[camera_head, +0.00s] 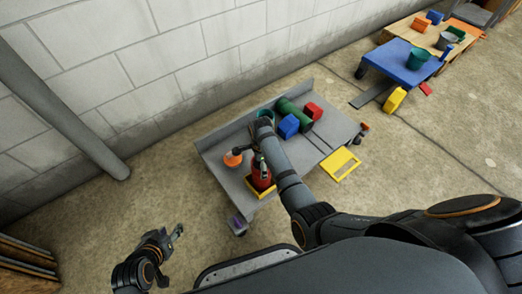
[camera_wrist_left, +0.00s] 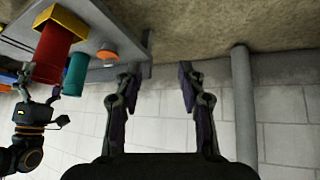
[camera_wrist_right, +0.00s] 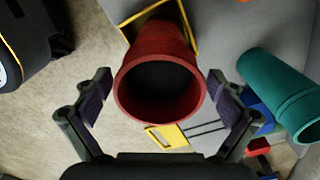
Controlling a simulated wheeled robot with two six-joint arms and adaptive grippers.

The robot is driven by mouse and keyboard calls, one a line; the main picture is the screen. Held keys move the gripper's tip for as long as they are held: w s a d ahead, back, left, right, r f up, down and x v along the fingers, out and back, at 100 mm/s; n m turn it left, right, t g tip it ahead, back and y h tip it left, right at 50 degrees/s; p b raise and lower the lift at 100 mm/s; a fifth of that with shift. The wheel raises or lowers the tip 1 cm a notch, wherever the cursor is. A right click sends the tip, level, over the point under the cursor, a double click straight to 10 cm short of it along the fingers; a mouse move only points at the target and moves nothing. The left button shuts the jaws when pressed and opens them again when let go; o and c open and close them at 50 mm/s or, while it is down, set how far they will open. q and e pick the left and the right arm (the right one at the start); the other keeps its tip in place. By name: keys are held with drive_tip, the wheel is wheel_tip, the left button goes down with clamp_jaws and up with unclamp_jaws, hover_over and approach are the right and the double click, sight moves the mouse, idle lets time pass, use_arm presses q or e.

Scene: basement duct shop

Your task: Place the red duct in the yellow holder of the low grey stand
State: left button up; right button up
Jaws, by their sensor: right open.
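The red duct (camera_head: 262,180) stands upright in the yellow holder (camera_head: 262,192) at the near end of the low grey stand (camera_head: 232,185). In the left wrist view, which is upside down, the red duct (camera_wrist_left: 53,52) meets the yellow holder (camera_wrist_left: 62,20). In the right wrist view I look down into the open mouth of the duct (camera_wrist_right: 160,90). My right gripper (camera_wrist_right: 162,92) is open, with its fingers apart on either side of the duct's mouth. My left gripper (camera_wrist_left: 157,78) is open and empty, away from the stand; it also shows in the head view (camera_head: 174,236).
The stand also bears an orange piece (camera_head: 233,158), a teal cylinder (camera_wrist_right: 285,92), a green cylinder (camera_head: 294,117), a blue block (camera_head: 289,126) and a red block (camera_head: 313,110). A yellow frame (camera_head: 341,165) lies by its right edge. A blue table (camera_head: 398,60) stands far right.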

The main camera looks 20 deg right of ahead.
drive_tip(key=shift+r+p, duration=0.3)
drive_tip(key=shift+r, duration=0.45)
use_arm(q)
drive_tip(key=s+g+p, duration=0.1)
drive_tip(key=s+r+g+p, duration=0.1)
drive_tip(key=s+g, duration=0.1)
drive_tip(key=s+a+g+p, duration=0.1)
drive_tip(key=s, duration=0.1)
drive_tip(key=shift+r+y+p, duration=0.3)
drive_tip(key=shift+r+p, duration=0.05)
drive_tip(key=shift+r, duration=0.05)
use_arm(e)
wheel_tip(320, 180, up, 9)
drive_tip(key=shift+f, duration=0.15)
drive_tip(key=s+d+f+n+t, duration=0.1)
drive_tip(key=s+d+n, duration=0.2)
drive_tip(key=s+n, duration=0.7)
drive_tip(key=s+d+f+n+t, duration=0.1)
drive_tip(key=s+d+n, duration=0.2)
drive_tip(key=s+n, duration=0.7)
drive_tip(key=shift+s+d+t+y, duration=0.2)
drive_tip(key=shift+s+t+y, duration=0.2)
drive_tip(key=shift+s, duration=0.85)
